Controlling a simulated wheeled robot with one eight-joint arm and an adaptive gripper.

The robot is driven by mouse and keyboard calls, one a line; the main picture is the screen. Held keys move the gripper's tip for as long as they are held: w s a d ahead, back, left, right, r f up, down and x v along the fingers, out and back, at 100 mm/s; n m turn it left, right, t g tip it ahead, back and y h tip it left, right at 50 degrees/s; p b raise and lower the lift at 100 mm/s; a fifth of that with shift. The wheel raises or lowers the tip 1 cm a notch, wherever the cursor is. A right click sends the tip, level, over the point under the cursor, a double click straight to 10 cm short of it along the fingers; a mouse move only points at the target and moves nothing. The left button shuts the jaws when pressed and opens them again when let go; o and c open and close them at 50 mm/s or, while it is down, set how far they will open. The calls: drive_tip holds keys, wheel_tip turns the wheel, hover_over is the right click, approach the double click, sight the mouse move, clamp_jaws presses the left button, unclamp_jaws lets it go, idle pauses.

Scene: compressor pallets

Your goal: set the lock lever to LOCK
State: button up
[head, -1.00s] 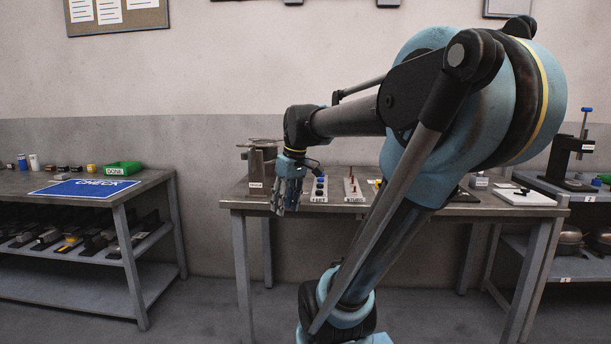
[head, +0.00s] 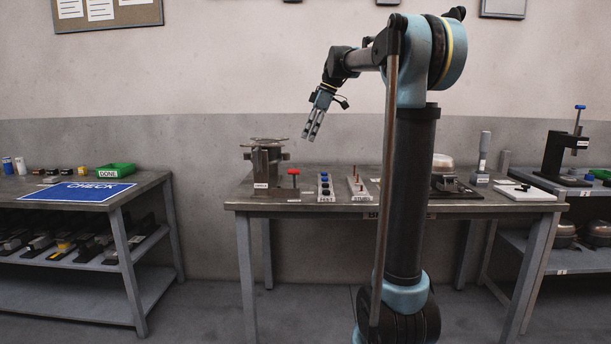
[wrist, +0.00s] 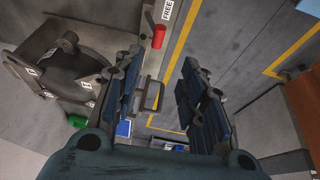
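The lock lever, with a red grip (head: 293,172), stands at the right side of a grey metal fixture (head: 266,165) on the middle bench. In the wrist view the red grip (wrist: 158,37) shows beside a FREE label (wrist: 168,9), past the fingertips and toward the top. The round fixture (wrist: 65,60) is to its left there. My gripper (head: 309,138) is in the air above and slightly right of the lever, pointing down, not touching it. In the wrist view my gripper (wrist: 160,76) has its fingers apart with nothing held between them.
A left bench holds a blue CHECK mat (head: 80,191) and a green DONE bin (head: 114,170). Air around my gripper is clear.

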sight(294, 170)
drive_tip(key=x, duration=1.7)
drive_tip(key=shift+w+d+f, duration=0.1)
drive_tip(key=shift+w, duration=0.1)
clamp_jaws()
